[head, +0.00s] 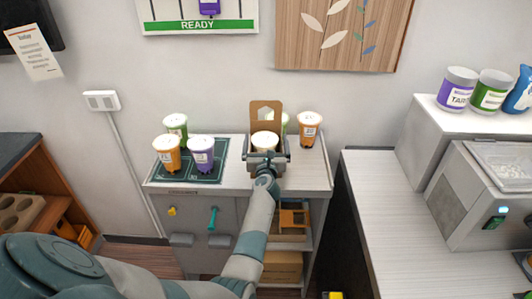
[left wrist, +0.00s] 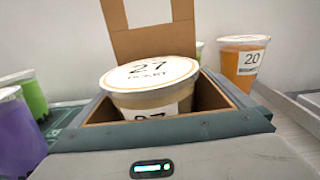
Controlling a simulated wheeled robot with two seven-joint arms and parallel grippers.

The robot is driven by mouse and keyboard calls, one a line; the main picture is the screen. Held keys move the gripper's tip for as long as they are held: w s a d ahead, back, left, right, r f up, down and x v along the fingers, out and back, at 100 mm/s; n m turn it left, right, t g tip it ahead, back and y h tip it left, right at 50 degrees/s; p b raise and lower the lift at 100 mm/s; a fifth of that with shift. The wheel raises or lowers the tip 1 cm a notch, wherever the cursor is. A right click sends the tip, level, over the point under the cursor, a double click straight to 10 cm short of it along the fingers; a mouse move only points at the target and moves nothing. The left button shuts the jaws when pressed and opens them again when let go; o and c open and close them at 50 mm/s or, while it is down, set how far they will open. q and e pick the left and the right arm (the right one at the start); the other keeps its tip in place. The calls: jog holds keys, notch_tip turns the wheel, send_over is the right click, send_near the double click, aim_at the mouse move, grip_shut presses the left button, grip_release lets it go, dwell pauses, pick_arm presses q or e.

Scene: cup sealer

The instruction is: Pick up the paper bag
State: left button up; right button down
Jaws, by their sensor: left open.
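The brown paper bag (head: 265,111) stands upright on the white-topped cabinet, its tall back panel with a handle slot rising by the wall. A cup with a white lid marked 27 (left wrist: 150,77) sits inside it. The bag (left wrist: 152,42) fills the middle of the left wrist view, open at the top. My left gripper (head: 267,154) is open at the front of the bag, its jaws spread to either side. Whether the fingers touch the bag's sides cannot be told. The gripper hides the bag's lower front in the head view. My right gripper is not in view.
An orange cup (head: 309,128) stands close to the bag's right, and a green cup is partly hidden behind it. Several cups, including a purple one (head: 201,152), stand on a dark mat (head: 212,174) at left. A counter (head: 400,215) with a grey machine lies right.

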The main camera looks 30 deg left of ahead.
aim_at(266, 129)
pick_arm(q)
jog(key=shift+s+r, duration=0.1)
dwell(0.3)
jog(key=c, duration=0.9)
jog(key=shift+r, duration=0.1)
jog(key=shift+r+p, duration=1.15)
jog(key=shift+r, duration=0.8)
jog(key=d+r+b, duration=0.1)
jog(key=d+r, duration=0.2)
jog(key=d, duration=0.3)
jog(key=s+d+r+b, duration=0.1)
jog(key=d+r, duration=0.3)
jog(key=d, duration=0.1)
jog(key=shift+d, duration=0.35)
jog(key=shift+s, duration=0.1)
